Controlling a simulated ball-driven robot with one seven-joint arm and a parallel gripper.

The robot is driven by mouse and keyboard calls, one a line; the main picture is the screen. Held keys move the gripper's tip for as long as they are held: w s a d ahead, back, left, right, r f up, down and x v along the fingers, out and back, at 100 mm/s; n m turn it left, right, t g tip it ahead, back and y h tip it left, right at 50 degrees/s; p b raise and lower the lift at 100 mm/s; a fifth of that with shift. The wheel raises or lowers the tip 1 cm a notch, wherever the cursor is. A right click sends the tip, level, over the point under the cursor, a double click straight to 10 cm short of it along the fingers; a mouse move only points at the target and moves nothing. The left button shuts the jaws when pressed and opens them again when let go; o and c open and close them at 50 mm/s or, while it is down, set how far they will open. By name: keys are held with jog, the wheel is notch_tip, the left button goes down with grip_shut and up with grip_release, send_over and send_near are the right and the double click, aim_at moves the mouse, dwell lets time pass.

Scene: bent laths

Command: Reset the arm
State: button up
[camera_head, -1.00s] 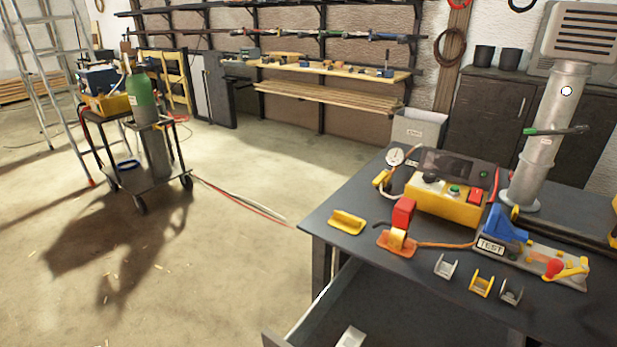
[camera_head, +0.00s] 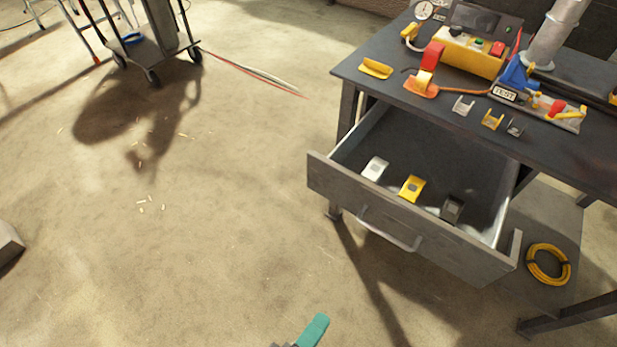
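Part of my gripper (camera_head: 314,329) shows at the bottom edge, as one teal finger with a little grey beside it. The rest of my gripper and my arm is out of the picture. I cannot tell whether it is open or shut, and no held thing shows. It appears in front of the bare floor, below and left of the open drawer (camera_head: 390,215).
The drawer juts from the dark workbench (camera_head: 440,115) and holds white, yellow (camera_head: 412,188) and dark clips. Fixtures and small clips stand on the bench top. A yellow coil (camera_head: 548,264) lies on the lower shelf.

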jog(key=w+d+f+m+g+p, duration=0.2)
jog(key=d+m+g, duration=0.3)
jog(key=d, duration=0.5)
jog(key=s+d+r+m+g+y+p, duration=0.2)
jog(key=s+d+m+g+y, duration=0.1)
jog(key=d, duration=0.5)
jog(key=s+d+r+m+g+y+p, duration=0.1)
jog(key=s+d+m+g+y+p, duration=0.1)
jog(key=d+y, duration=0.4)
jog(key=shift+s+d+r+m+g, duration=0.4)
jog(key=shift+s+d+m+g, duration=0.2)
jog(key=shift+s+d, duration=0.65)
